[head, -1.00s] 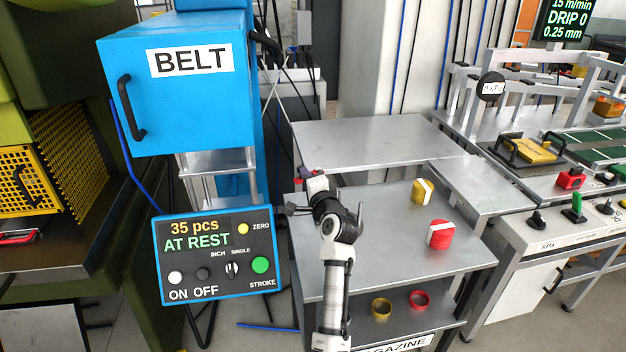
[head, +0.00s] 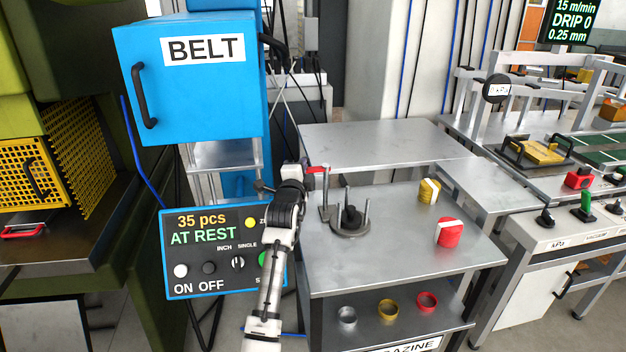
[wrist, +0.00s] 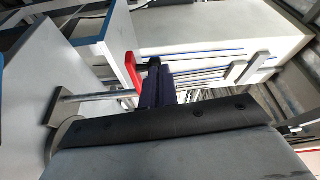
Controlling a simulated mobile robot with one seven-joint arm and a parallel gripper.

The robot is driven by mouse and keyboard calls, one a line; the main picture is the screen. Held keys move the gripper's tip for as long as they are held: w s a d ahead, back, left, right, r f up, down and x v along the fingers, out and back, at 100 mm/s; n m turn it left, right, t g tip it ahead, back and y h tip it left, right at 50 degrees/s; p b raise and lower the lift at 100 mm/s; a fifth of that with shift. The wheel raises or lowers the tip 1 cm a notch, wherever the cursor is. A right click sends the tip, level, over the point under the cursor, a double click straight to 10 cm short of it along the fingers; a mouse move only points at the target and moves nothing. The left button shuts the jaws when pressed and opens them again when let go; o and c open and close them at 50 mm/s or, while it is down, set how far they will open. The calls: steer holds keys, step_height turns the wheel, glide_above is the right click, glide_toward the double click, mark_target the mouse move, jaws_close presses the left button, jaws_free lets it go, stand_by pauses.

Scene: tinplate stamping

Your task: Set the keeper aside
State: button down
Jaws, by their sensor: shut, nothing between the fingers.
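A red piece (head: 318,169), which I take to be the keeper, is at the top of a grey post (head: 324,198) beside a round magazine base (head: 350,232). The base carries upright rods and a black knob (head: 350,212). My gripper (head: 305,178) is close to the left of the red piece; its fingertips are small and partly hidden in the head view. In the wrist view the dark fingers (wrist: 158,85) are together and empty. The red piece (wrist: 132,70) shows just left of them; whether they touch I cannot tell.
Grey, yellow and red rings lie on the lower shelf. The blue control panel (head: 222,250) is left, below the blue BELT box (head: 190,90). The table's front is clear.

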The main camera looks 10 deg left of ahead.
steer(key=shift+w+a+r+m+h+b, duration=0.15)
steer(key=shift+a+r+m+h+b, duration=0.5)
steer(key=shift+b, duration=1.15)
steer(key=shift+d, duration=0.25)
steer(key=s+f+b, duration=0.1)
steer(key=s+b, duration=0.3)
steer(key=s, duration=1)
steer(key=shift+a+f, duration=0.2)
steer(key=shift+a, duration=0.1)
steer(key=shift+h, duration=0.25)
